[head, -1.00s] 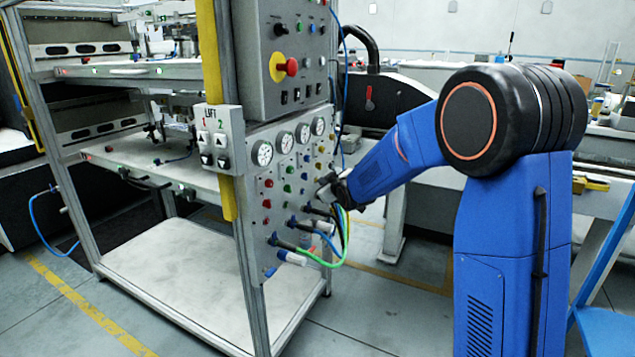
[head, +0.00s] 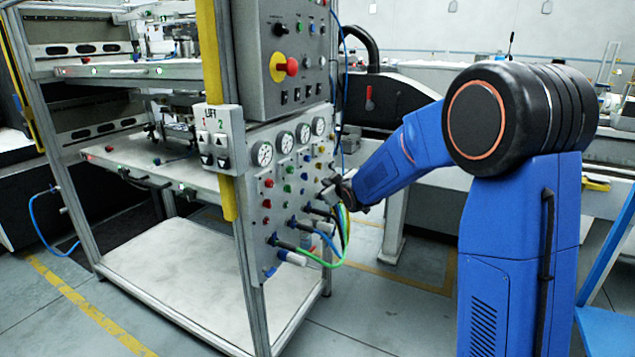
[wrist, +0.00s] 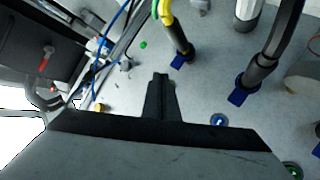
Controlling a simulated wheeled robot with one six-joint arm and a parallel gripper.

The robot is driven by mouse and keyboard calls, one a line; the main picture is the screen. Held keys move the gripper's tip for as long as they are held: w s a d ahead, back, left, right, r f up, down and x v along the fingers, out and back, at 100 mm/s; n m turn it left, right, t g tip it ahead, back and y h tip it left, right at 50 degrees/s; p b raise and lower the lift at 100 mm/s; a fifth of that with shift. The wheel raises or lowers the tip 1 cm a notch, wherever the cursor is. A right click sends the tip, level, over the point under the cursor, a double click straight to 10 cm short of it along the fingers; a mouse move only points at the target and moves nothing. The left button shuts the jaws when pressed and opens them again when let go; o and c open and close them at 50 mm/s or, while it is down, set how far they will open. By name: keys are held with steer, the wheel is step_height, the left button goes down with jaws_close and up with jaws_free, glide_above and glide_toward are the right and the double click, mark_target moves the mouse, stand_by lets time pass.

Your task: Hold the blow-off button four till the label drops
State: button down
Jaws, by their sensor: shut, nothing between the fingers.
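The grey valve panel (head: 290,170) carries columns of red, green, blue and yellow buttons under several round gauges. The yellow buttons (head: 321,149) are in the rightmost column, above my gripper. My gripper (head: 325,190) is at the right side of the panel, partly merged with the hoses. In the wrist view my shut, empty gripper (wrist: 160,78) points at the grey panel face. A yellow button (wrist: 100,107) is to its left, a blue button (wrist: 218,120) to its right. I cannot tell whether the fingertips touch anything. No number four or label is readable.
Green, blue and black hoses (head: 335,250) loop out below the buttons. In the wrist view two hose fittings (wrist: 180,55) (wrist: 255,75) stand close to my fingers. A control box with a red stop knob (head: 291,67) is above. A yellow post (head: 215,120) stands left.

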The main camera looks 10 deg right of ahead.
steer(key=shift+d, duration=0.1)
steer(key=shift+s+d, duration=0.75)
steer(key=shift+d, duration=0.25)
steer(key=shift+s+d, duration=0.75)
steer(key=shift+d, duration=0.25)
steer(key=s+d+r+m+g+h, duration=0.2)
steer(key=s+d, duration=0.1)
steer(key=s, duration=0.9)
steer(key=s+d+r+m+g+h, duration=0.1)
steer(key=s+d+m+g, duration=0.15)
steer(key=s, duration=1.05)
steer(key=s+f+m+g, duration=0.1)
steer(key=s+f+g, duration=0.1)
steer(key=s, duration=1.2)
steer(key=s+f+m+g, duration=0.2)
steer(key=s+f+g, duration=0.1)
steer(key=s, duration=1.2)
steer(key=shift+s+d, duration=0.25)
